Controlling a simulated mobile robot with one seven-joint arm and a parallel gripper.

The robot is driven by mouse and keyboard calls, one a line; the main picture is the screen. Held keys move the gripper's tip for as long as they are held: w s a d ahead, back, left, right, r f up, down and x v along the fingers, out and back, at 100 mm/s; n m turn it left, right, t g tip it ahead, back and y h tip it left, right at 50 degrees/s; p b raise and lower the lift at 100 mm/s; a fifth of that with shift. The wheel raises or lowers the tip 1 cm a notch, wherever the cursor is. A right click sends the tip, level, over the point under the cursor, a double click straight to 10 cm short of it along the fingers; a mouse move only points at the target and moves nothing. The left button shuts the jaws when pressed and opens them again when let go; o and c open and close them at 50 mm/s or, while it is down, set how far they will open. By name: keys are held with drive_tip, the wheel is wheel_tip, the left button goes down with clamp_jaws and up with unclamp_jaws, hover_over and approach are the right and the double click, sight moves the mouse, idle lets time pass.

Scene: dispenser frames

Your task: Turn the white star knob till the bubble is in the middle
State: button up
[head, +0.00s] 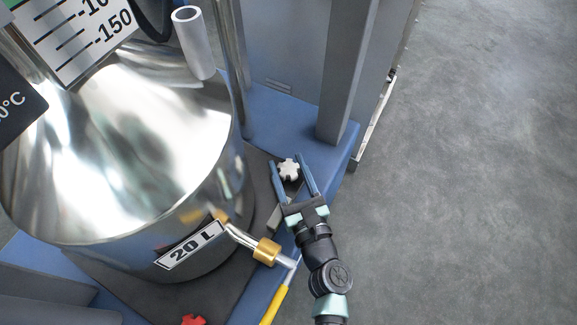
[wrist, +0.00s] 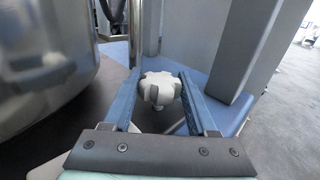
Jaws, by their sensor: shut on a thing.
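The white star knob (head: 289,169) stands on the blue base frame beside the steel vessel. My gripper (head: 287,161) reaches it from the front with one blue finger on each side. In the wrist view the knob (wrist: 158,88) sits between the two fingers (wrist: 160,74), and the jaws are shut on it. Its lobed head shows, with a short stem below. I see no level or bubble in either view.
The steel vessel (head: 120,130) with a "20 L" label fills the left. A brass-collared spout (head: 266,251) sticks out close left of my arm. A grey post (head: 347,70) stands behind the knob. A red star knob (head: 193,320) shows at the bottom edge. Open floor lies right.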

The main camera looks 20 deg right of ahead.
drive_tip(key=o, duration=1.4)
drive_tip(key=shift+c, duration=0.2)
drive_tip(key=shift+s, duration=0.1)
drive_tip(key=s+a+p, duration=0.1)
drive_tip(key=s+p, duration=0.1)
drive_tip(key=s, duration=1)
drive_tip(key=shift+s+a, duration=0.2)
drive_tip(key=shift+s, duration=0.15)
